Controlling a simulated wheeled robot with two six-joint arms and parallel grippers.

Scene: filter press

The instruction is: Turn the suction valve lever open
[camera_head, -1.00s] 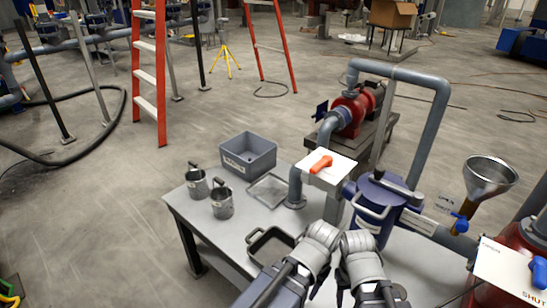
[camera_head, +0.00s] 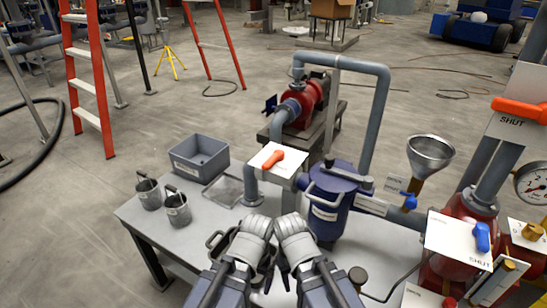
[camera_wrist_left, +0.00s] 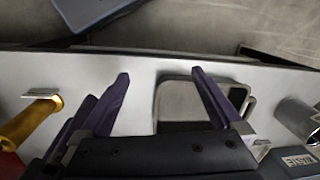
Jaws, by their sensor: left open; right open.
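Several valve levers show in the head view, and I cannot read which is the suction valve. An orange lever (camera_head: 276,159) sits on a white plate above a grey pipe. A blue lever (camera_head: 482,237) sits on a white plate marked SHUT at the right. A second orange lever (camera_head: 520,110) is at the right edge, its plate also marked SHUT. A small blue lever (camera_head: 409,200) is below the funnel. My left gripper (camera_head: 252,232) and right gripper (camera_head: 294,232) are side by side over the table, apart from the levers. The left wrist view shows the left fingers (camera_wrist_left: 160,78) open and empty.
A grey bin (camera_head: 200,157) and two metal mugs (camera_head: 148,193) stand on the table's left. The blue vessel (camera_head: 330,205), funnel (camera_head: 431,155) and red equipment (camera_head: 455,265) crowd the right.

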